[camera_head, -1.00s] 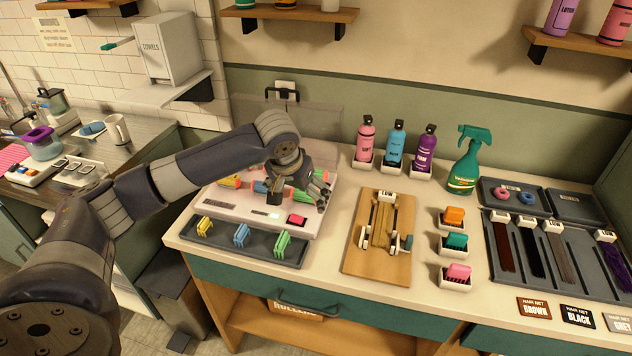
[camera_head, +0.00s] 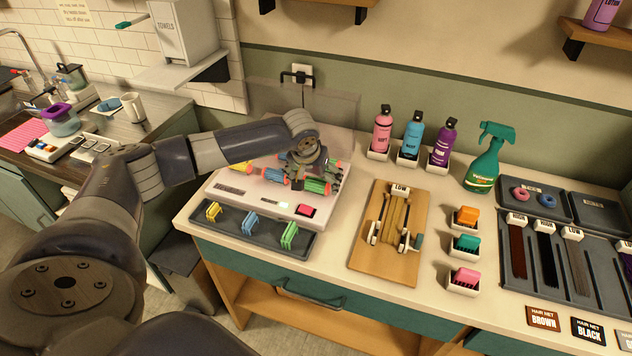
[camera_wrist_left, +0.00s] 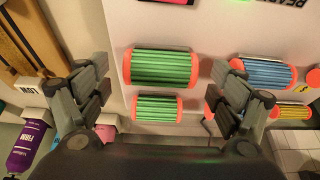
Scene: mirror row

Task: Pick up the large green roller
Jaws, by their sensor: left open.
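The large green roller (camera_head: 314,187) with red-orange ends lies on the front part of the white heater box (camera_head: 248,204). In the left wrist view the large green roller (camera_wrist_left: 160,68) lies just beyond the fingertips, roughly centred between them. A smaller green roller (camera_wrist_left: 157,108) lies beside it, lower in that view, between the fingers. My left gripper (camera_wrist_left: 163,95) is open and empty, above the rollers; in the head view the left gripper (camera_head: 318,172) partly hides them. I cannot tell its exact height. My right gripper is not in view.
A blue roller (camera_wrist_left: 265,73) and a yellow roller (camera_wrist_left: 291,111) lie close to the right finger. A tray of coloured clips (camera_head: 250,235) is in front. A wooden board (camera_head: 385,262) and bottles (camera_head: 412,140) stand to the right. A clear lid (camera_head: 335,110) rises behind.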

